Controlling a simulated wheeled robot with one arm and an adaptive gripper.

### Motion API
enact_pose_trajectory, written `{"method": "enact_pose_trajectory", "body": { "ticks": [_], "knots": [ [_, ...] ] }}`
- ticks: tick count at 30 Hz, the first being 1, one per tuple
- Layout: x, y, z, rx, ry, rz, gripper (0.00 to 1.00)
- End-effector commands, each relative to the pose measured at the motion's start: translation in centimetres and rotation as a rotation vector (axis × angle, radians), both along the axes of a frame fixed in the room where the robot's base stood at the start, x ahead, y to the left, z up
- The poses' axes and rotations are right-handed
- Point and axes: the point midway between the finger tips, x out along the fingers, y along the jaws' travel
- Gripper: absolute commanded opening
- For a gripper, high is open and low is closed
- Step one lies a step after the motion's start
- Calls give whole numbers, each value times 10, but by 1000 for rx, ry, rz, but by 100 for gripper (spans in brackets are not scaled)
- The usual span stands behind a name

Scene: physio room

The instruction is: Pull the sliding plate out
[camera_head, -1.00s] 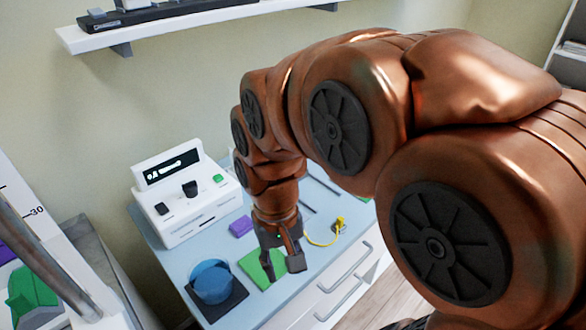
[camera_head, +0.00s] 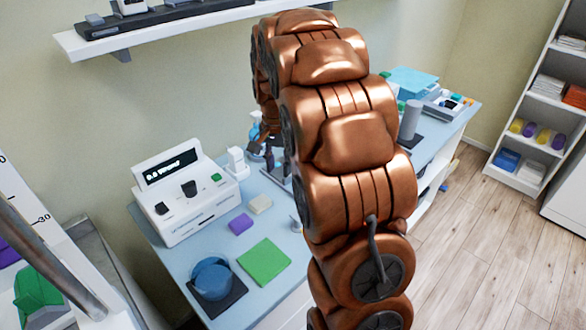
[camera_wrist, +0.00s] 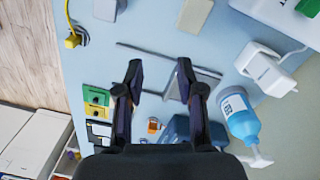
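A flat grey plate with a dark edge and a thin straight rail, which looks like the sliding plate (camera_wrist: 207,80), lies on the blue table in the wrist view. My gripper (camera_wrist: 160,78) is above it, with its two fingers apart and nothing between them. One finger covers part of the plate, and I cannot tell whether they touch. In the head view my gripper (camera_head: 262,150) hangs over the far part of the table, beyond the white console. My arm hides most of the plate there.
A blue bottle (camera_wrist: 239,115) and a white device with a cable (camera_wrist: 274,76) stand close to the gripper. A yellow plug (camera_wrist: 72,41) lies near the table edge. The white console (camera_head: 185,195), green pad (camera_head: 264,262) and blue round container (camera_head: 212,279) occupy the near table.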

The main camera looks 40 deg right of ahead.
Motion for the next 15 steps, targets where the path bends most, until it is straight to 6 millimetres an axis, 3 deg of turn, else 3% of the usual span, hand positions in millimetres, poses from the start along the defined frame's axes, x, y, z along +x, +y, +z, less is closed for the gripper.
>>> {"method": "enact_pose_trajectory", "body": {
  "ticks": [9,15],
  "knots": [
    [50,-66,-25,-11,-24,-238,38],
    [64,-89,-36,-13,-35,-322,38]
  ]
}}
